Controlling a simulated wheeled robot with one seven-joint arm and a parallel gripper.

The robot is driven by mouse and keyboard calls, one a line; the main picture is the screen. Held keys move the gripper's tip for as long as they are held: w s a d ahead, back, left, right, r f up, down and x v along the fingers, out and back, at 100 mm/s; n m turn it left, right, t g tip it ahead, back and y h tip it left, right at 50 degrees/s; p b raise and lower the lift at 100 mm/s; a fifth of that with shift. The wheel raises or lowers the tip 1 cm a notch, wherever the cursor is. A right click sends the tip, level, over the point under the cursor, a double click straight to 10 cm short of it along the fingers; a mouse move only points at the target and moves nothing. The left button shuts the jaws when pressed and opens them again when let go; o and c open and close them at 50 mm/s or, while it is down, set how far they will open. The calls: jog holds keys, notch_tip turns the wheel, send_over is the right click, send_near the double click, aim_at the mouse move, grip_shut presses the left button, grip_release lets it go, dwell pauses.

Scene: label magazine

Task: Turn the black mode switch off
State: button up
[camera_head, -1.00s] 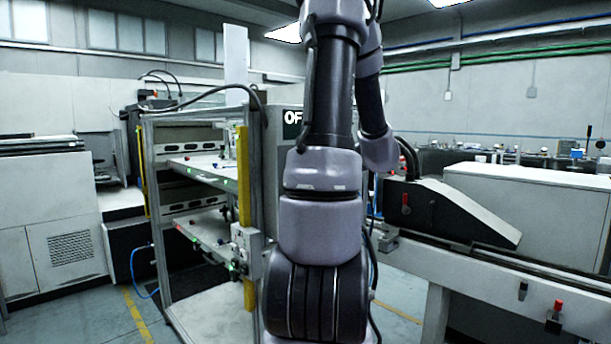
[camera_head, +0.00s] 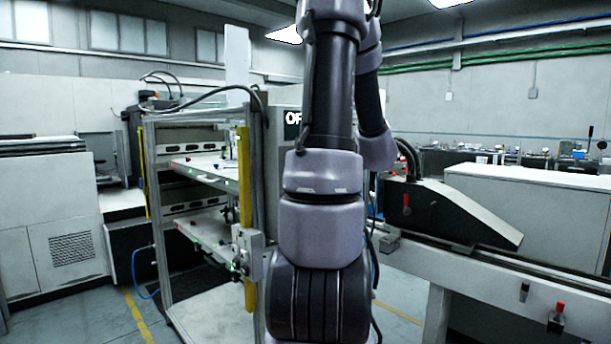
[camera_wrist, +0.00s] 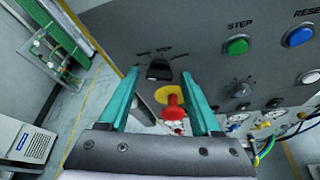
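In the wrist view, the black switch (camera_wrist: 159,70) sits on a grey control panel (camera_wrist: 195,25), with small labels above it that are too blurred to read for certain. My gripper (camera_wrist: 163,79) has two teal fingers spread apart, with nothing held between them. The switch appears between the fingertips, a little beyond them; contact is not visible. A red emergency button on a yellow disc (camera_wrist: 172,103) also shows between the fingers, below the switch. In the head view my arm blocks the centre, and neither gripper nor switch can be seen.
The panel also carries a green button (camera_wrist: 237,46), a blue button (camera_wrist: 298,36), a second black knob (camera_wrist: 238,90) and gauges (camera_wrist: 237,120). In the head view, a metal frame with shelves (camera_head: 160,220) stands left of my arm and a conveyor machine (camera_head: 450,212) stands right.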

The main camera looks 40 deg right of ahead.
jog(key=shift+r, duration=0.1)
jog(key=v, duration=1)
jog(key=shift+s, duration=0.35)
jog(key=w+a+n+g+y, duration=0.3)
jog(key=a+n+g, duration=0.3)
jog(key=a+n, duration=1.15)
jog(key=s+a+r+n+h, duration=0.1)
jog(key=s+a+n+h, duration=0.1)
jog(key=a+n, duration=0.5)
jog(key=s+a+r+n+h, duration=0.1)
jog(key=s+a+n+h, duration=0.1)
jog(key=a+n, duration=0.6)
jog(key=shift+s+r+n, duration=0.2)
jog(key=shift+n, duration=0.45)
